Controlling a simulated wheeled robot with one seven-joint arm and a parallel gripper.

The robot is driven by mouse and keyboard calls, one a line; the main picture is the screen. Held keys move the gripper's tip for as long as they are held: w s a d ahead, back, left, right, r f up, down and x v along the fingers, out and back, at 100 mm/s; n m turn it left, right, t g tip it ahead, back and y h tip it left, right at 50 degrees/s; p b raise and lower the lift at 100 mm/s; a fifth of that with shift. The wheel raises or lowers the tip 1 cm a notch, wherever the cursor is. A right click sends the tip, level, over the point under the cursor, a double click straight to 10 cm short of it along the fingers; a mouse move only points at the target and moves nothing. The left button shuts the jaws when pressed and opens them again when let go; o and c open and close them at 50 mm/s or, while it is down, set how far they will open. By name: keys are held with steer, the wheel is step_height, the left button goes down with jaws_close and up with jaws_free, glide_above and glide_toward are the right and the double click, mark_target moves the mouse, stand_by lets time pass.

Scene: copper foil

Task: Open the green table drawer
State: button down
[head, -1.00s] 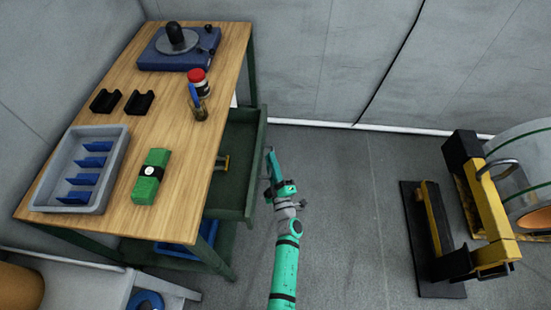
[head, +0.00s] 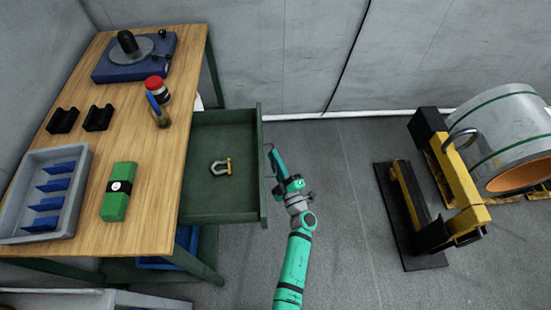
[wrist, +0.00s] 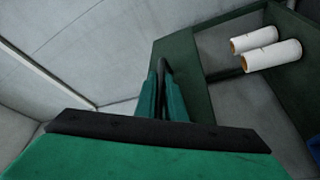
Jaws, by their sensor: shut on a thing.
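The green table drawer (head: 225,207) stands well out from the right side of the wooden-topped table (head: 150,215). My gripper (head: 272,157) is at the outer face of the drawer front. In the wrist view my gripper's teal fingers (wrist: 163,102) are shut on the dark drawer handle (wrist: 163,68), beside the dark green drawer front (wrist: 188,78). The fingertips are small in the head view, and the handle is mostly hidden there.
The tabletop holds a grey tray (head: 72,215), a green box (head: 118,192), a red-lidded jar (head: 157,90) and a blue device (head: 108,70). White rolls (wrist: 272,55) show in the wrist view. A yellow-and-black stand (head: 440,185) is at right. Grey floor (head: 345,230) lies clear between.

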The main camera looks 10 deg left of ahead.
steer(key=c, duration=1.8)
jaws_free()
steer(key=shift+c, duration=0.2)
steer(key=shift+s, duration=0.1)
steer(key=v, duration=1)
steer(key=shift+s+d, duration=0.2)
steer(key=shift+s, duration=0.05)
steer(key=shift+f, duration=0.15)
steer(key=s+r+m+g+h, duration=0.1)
steer(key=s+r+m+h, duration=0.2)
steer(key=s+m, duration=0.3)
steer(key=s+r+m+h, duration=0.3)
steer(key=s+r+m, duration=0.2)
steer(key=s, duration=1.2)
steer(key=s+r+m+g+h, duration=0.1)
steer(key=s+r+m+h, duration=0.2)
steer(key=s, duration=0.8)
step_height(320, 180, up, 2)
steer(key=d+m, duration=0.1)
steer(key=m, duration=0.2)
steer(key=shift+s+m+g+h, duration=0.3)
steer(key=shift+s+h, duration=0.05)
steer(key=shift+h, duration=0.05)
